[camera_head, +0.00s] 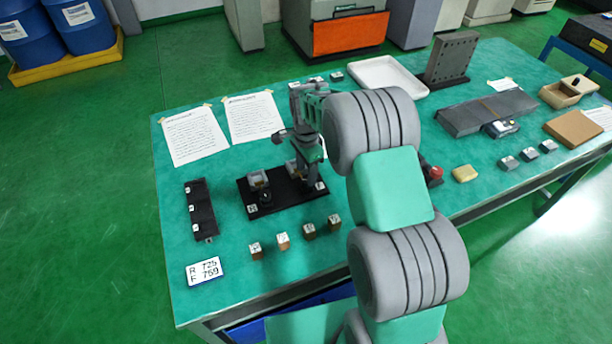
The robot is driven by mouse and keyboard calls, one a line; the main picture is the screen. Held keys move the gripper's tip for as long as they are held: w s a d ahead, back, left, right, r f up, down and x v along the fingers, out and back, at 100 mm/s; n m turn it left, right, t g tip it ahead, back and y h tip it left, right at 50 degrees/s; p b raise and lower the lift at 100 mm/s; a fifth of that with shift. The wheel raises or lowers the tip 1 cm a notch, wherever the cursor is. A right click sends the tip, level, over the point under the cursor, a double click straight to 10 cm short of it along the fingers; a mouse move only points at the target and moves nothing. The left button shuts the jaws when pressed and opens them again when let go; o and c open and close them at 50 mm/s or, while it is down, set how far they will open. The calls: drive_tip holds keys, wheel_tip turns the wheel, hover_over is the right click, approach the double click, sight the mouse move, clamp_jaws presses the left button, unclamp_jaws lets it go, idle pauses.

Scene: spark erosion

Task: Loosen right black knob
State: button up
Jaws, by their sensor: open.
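A black base plate (284,203) lies on the green table, with a small grey fixture (257,179) on its left half. A round black knob (265,197) sits at the front of that left fixture. A second light fixture (291,167) shows partly on the right half of the plate. The fingers look small and dark, open, with nothing seen held.
Several small labelled blocks (283,241) stand in front of the plate. Two paper sheets (195,134) lie behind. A red button (436,172) stands right of my arm, which hides the table's middle.

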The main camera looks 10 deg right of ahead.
sight(306, 180)
drive_tip(key=shift+f, duration=1.75)
clamp_jaws()
